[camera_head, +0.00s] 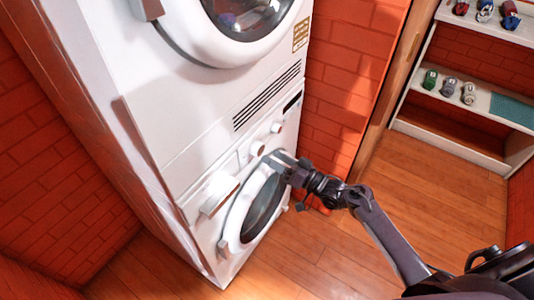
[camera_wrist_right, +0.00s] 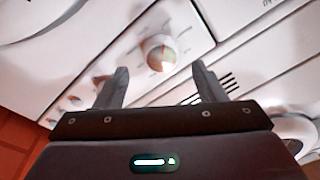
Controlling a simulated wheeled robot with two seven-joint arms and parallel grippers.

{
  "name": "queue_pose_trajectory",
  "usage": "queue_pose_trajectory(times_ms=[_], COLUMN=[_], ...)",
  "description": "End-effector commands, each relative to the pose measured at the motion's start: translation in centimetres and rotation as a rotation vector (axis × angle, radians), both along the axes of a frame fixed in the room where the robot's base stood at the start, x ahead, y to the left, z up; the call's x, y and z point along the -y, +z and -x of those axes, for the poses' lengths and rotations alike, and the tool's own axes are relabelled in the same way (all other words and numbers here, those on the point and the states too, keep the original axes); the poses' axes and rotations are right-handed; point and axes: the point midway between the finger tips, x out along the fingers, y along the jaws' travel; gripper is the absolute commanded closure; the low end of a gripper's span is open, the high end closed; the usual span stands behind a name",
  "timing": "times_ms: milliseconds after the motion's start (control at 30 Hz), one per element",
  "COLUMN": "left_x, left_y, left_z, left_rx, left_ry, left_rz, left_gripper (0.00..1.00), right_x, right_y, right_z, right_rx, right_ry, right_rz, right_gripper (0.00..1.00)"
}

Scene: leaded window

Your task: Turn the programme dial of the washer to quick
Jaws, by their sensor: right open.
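The washer (camera_head: 222,190) is the lower white machine of a stack, with a round door. Its large white dial (camera_head: 257,149) is on the front panel above the door. My right gripper (camera_head: 277,157) is open close to the dial. In the right wrist view the two fingers (camera_wrist_right: 160,68) stand apart on either side of the dial's line, with the dial just beyond the tips; contact cannot be told. My left gripper is out of view.
A second white machine (camera_head: 190,105) sits on top of the washer. A smaller knob (camera_head: 277,127) is further along the panel. A drawer handle (camera_head: 219,195) protrudes at the left. Shelves (camera_head: 480,100) with small objects stand far right. The wooden floor is clear.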

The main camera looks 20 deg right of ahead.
Motion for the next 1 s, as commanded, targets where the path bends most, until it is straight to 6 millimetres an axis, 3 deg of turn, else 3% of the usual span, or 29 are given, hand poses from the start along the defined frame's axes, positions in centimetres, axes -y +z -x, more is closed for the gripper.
queue_pose_trajectory(times_ms=[233,833,933,1000], left_x=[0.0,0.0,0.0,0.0], left_y=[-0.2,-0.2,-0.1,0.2], left_z=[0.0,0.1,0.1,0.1], left_rx=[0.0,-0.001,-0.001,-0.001], left_ry=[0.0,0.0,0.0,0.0], left_rz=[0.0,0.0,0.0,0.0], left_gripper=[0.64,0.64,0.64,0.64], right_x=[2.0,2.2,2.3,2.5], right_y=[-0.5,-0.5,-2.2,-5.0], right_z=[2.7,3.0,3.2,3.7], right_rx=[-0.002,-0.002,-0.032,-0.082], right_ry=[0.002,0.0,-0.022,-0.058], right_rz=[-0.001,0.001,0.024,0.068], right_gripper=[0.36,0.36,0.36,0.36])
